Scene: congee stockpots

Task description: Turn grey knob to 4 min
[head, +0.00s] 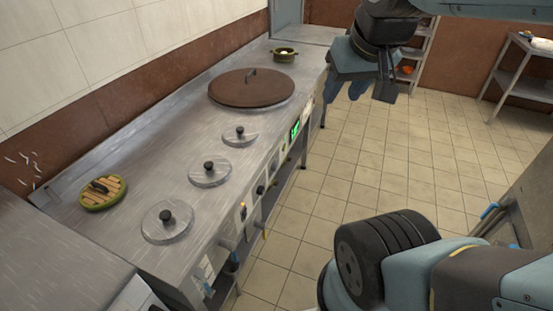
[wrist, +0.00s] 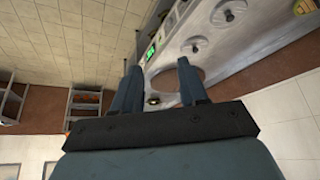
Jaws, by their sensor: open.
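The steel stockpot counter (head: 120,165) has a front panel with a green-lit display (head: 295,131) and several small controls. A dark knob (head: 261,190) shows lower along that panel. I cannot make out which control is the grey knob, nor any minute marks. The green display also shows in the wrist view (wrist: 150,53). My gripper (head: 341,97) hangs in the air near the counter's far end, over the floor side, apart from the panel. In the wrist view my gripper (wrist: 159,62) has its two blue fingers spread, with nothing between them.
A large brown lid (head: 250,88) and several steel lids with black handles (head: 210,172) lie on the counter top. The tiled floor beside the counter is clear.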

